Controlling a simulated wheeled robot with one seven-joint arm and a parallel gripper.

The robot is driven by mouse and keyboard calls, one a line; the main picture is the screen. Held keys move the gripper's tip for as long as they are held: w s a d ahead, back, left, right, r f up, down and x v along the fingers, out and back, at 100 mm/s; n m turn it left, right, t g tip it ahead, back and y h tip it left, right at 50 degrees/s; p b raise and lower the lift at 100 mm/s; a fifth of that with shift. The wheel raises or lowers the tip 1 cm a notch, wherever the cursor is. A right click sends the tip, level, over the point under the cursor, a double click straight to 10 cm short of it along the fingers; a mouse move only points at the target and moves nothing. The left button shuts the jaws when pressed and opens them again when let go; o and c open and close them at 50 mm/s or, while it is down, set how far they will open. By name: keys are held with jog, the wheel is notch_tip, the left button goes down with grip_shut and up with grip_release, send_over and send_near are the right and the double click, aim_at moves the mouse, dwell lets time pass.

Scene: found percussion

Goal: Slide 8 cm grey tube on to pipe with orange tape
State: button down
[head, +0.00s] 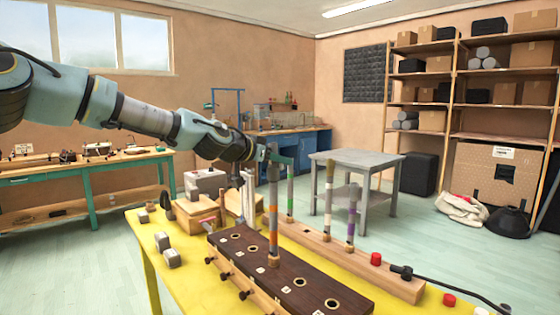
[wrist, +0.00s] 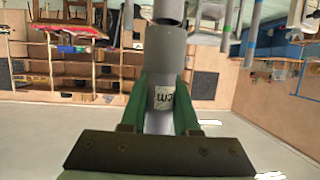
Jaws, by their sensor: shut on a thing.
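My gripper (head: 273,158) is shut on a short grey tube (head: 272,173). The tube stands about upright, in line with the top of the pipe with orange tape (head: 273,220). That pipe rises from the dark wooden board (head: 262,262). In the wrist view, the green fingers of my gripper (wrist: 162,90) hold the grey tube (wrist: 166,52) from both sides. A label ending in "cm" shows on it; the number is hidden. A narrower grey piece shows beyond the tube's far end. I cannot tell whether the tube is around the pipe's top or just above it.
Pipes with green tape (head: 290,200), white and orange bands (head: 328,203) and purple tape (head: 351,222) stand behind the board. Red caps (head: 376,259) and a black cable lie at right.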

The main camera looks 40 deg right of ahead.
jog(key=shift+f+b, duration=1.2)
jog(key=shift+f, duration=0.2)
jog(key=c, duration=0.6)
grip_release()
jog(key=shift+a, duration=0.1)
jog(key=b+v, duration=0.3)
jog(key=v, duration=0.7)
jog(key=shift+a+r, duration=0.2)
jog(key=shift+a, duration=0.05)
jog(key=shift+f, duration=0.1)
